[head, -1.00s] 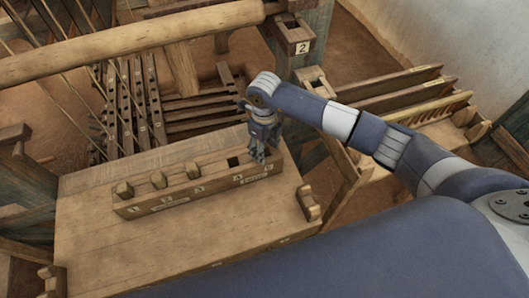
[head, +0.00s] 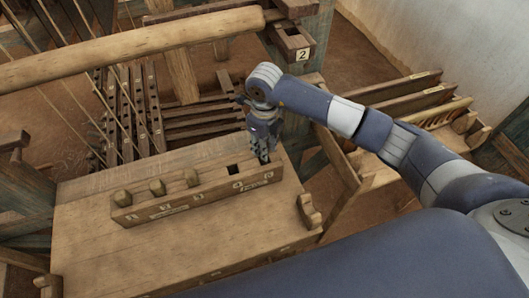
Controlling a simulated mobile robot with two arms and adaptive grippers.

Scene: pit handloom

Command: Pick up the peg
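A long wooden rack (head: 155,213) with labels along its front stands on the bench. My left gripper is not in view.
The bench top (head: 180,255) in front of the rack is clear. A thick wooden beam (head: 130,47) crosses behind, with loom cords and slatted frames under it. A post with a box marked 2 (head: 292,42) stands behind my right wrist. Slotted racks (head: 410,100) lie at right.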

